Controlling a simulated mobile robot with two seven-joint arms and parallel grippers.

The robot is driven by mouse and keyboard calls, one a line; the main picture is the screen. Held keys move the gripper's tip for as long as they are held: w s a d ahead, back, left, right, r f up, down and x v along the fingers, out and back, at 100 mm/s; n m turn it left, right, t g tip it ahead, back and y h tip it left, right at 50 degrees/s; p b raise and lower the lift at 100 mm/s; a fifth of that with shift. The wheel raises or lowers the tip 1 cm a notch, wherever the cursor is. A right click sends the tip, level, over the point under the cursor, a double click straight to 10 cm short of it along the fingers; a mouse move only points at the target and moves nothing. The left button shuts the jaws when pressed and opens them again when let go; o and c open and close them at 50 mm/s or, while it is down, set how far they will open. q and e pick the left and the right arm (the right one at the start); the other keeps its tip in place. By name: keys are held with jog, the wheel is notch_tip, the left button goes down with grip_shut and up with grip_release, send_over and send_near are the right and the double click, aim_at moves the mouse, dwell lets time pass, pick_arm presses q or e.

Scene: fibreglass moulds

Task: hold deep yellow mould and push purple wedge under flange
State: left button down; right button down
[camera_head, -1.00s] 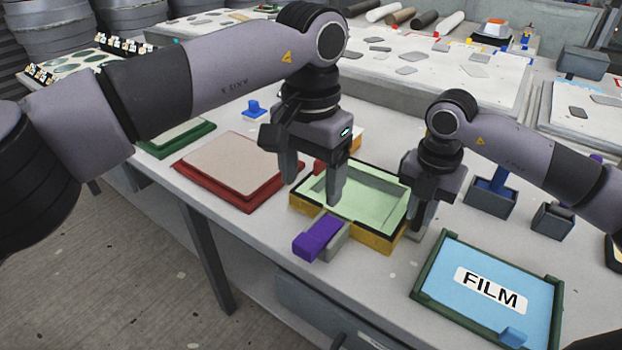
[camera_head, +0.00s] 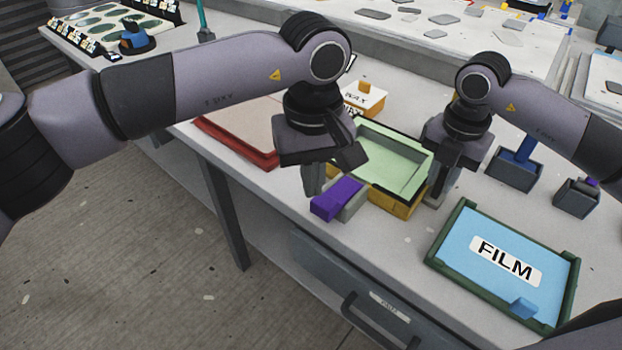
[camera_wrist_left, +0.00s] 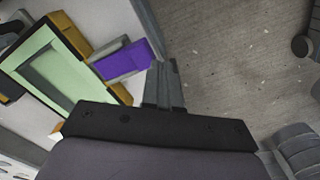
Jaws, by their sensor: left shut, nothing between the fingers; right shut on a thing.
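The deep yellow mould (camera_head: 398,203), with a pale green inner part (camera_head: 396,158), sits on the table; it also shows in the left wrist view (camera_wrist_left: 70,34). The purple wedge (camera_head: 337,197) lies at its near-left side against a grey block (camera_head: 354,207). The wedge also shows in the left wrist view (camera_wrist_left: 121,62). My left gripper (camera_head: 313,188) is shut and empty, close by the wedge's outer end; whether they touch is unclear. My right gripper (camera_head: 434,199) is shut at the mould's right side, on its edge; its fingertips are partly hidden.
A blue FILM tray (camera_head: 478,250) with a green rim lies at the front right. A red-rimmed board (camera_head: 243,135) lies left, behind my left arm. A WAX box (camera_head: 362,98) stands behind the mould. Grey bins (camera_head: 514,170) stand at right. The table's front edge is near the wedge.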

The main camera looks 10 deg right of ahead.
aim_at(328, 197)
pick_arm(q)
notch_tip(328, 197, down, 7)
jog(key=n, duration=0.1)
jog(key=shift+s+f, duration=0.2)
dwell(0.5)
jog(key=shift+w+d, duration=1.5)
jog(key=shift+d, duration=0.1)
dwell(3.9)
jog(key=shift+d+r, duration=0.1)
jog(key=shift+d, duration=0.2)
dwell(0.4)
jog(key=shift+s+a+r, duration=0.3)
jog(key=shift+a+r, duration=0.15)
jog(key=shift+r, duration=0.2)
jog(key=shift+s+a+r, duration=0.25)
jog(key=shift+a+r, duration=0.2)
jog(key=shift+r, duration=0.2)
jog(key=shift+s+a+r, duration=0.3)
jog(key=shift+a+r, duration=0.15)
jog(key=shift+r, duration=0.2)
